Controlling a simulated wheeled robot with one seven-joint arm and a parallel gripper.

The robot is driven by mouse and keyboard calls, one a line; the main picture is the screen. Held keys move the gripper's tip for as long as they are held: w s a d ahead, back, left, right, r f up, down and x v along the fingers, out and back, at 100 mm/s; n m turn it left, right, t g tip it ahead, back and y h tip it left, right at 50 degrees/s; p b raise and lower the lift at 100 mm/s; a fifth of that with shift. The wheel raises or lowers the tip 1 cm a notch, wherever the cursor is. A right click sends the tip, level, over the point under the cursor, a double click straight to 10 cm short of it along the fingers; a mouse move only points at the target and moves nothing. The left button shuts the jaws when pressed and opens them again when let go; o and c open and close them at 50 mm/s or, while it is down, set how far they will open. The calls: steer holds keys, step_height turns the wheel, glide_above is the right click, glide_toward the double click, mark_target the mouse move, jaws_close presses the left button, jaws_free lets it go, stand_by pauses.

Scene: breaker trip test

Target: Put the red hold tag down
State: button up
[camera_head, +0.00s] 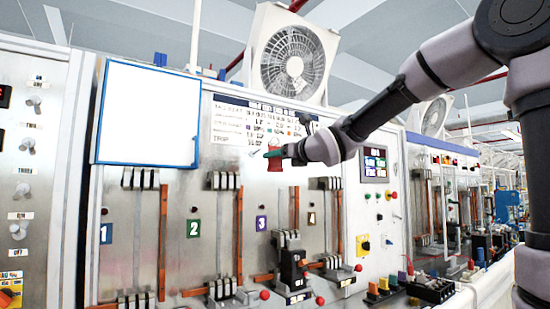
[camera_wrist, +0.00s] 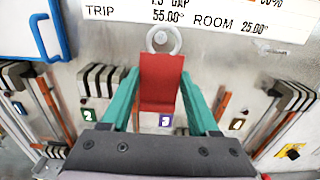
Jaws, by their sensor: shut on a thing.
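The red hold tag (camera_wrist: 160,82) is a flat red piece between the two teal fingers of my gripper (camera_wrist: 160,90) in the wrist view. A pale ring (camera_wrist: 164,40) shows at its top edge; I cannot tell if the ring hangs on anything. In the head view the red tag (camera_head: 275,161) shows small at the tip of my gripper (camera_head: 273,153), in front of the panel below the printed sign. My gripper is shut on the tag. I cannot tell the gap between tag and panel.
The upright panel (camera_head: 255,185) carries breaker bays numbered 1 to 4, with copper bars and black blocks jutting out at the bottom. A blue-framed white board (camera_head: 149,115) is at left. A sign (camera_wrist: 205,18) with TRIP and ROOM readings is above the tag.

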steer(key=shift+s+d, duration=0.3)
steer(key=shift+s, duration=0.15)
stand_by(0.3)
